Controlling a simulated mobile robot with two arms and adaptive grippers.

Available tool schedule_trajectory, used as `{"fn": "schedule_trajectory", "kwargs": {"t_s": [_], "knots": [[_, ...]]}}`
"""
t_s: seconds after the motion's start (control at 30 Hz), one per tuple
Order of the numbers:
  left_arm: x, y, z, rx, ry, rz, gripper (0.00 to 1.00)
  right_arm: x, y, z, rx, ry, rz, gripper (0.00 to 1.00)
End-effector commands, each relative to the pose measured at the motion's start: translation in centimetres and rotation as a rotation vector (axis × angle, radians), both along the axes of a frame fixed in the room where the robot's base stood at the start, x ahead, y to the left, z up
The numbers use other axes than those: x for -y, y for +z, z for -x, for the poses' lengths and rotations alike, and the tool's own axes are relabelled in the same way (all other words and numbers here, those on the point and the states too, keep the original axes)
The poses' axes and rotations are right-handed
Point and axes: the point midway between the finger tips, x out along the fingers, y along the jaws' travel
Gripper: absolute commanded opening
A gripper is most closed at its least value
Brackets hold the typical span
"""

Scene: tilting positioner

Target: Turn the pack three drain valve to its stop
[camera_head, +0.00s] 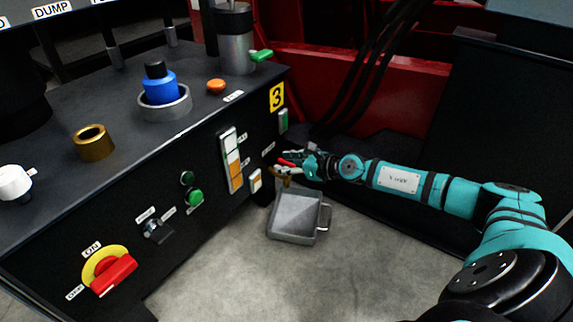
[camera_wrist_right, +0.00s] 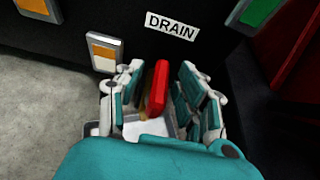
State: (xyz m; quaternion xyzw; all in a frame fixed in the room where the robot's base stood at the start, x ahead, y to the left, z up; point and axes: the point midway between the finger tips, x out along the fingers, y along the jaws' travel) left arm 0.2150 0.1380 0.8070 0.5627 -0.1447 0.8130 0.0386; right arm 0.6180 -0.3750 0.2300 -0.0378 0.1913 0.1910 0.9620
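The drain valve has a red lever handle (camera_head: 286,162) and a brass body (camera_head: 279,179) low on the front of the dark cabinet, below the yellow "3" plate. The red handle (camera_wrist_right: 157,88) points up and is slightly tilted in the right wrist view, under the "DRAIN" label (camera_wrist_right: 171,26). My right gripper (camera_head: 292,166) is at the handle. In the right wrist view my right gripper (camera_wrist_right: 160,95) has its fingers apart, one on each side of the handle, with gaps visible. The valve body is mostly hidden there. My left gripper is not in view.
A grey metal pan (camera_head: 297,217) with a side handle stands on the floor below the valve. White-and-orange level windows (camera_head: 232,160) and a red-yellow rotary switch (camera_head: 110,270) are on the cabinet front. A red frame (camera_head: 335,85) stands behind.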

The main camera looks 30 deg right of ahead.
Motion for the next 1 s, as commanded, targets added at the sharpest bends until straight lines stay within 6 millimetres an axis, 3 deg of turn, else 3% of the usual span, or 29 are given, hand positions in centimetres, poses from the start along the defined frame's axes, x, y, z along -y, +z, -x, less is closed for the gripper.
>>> {"fn": "schedule_trajectory", "kwargs": {"t_s": [0.27, 0.57, 0.83, 1.0], "knots": [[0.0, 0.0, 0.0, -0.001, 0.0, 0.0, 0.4, -0.1, -0.1, -0.2, -0.001, 0.0, 0.001, 0.38], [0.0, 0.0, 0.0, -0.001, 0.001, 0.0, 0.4, -0.1, -0.1, -0.1, -0.001, 0.0, 0.0, 0.01], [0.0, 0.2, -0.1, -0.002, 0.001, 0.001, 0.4, -0.1, 0.0, -0.1, -0.001, -0.002, 0.001, 0.0], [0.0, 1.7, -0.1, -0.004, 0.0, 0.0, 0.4, -0.1, 0.4, -0.1, -0.001, -0.022, 0.001, 0.0]]}}
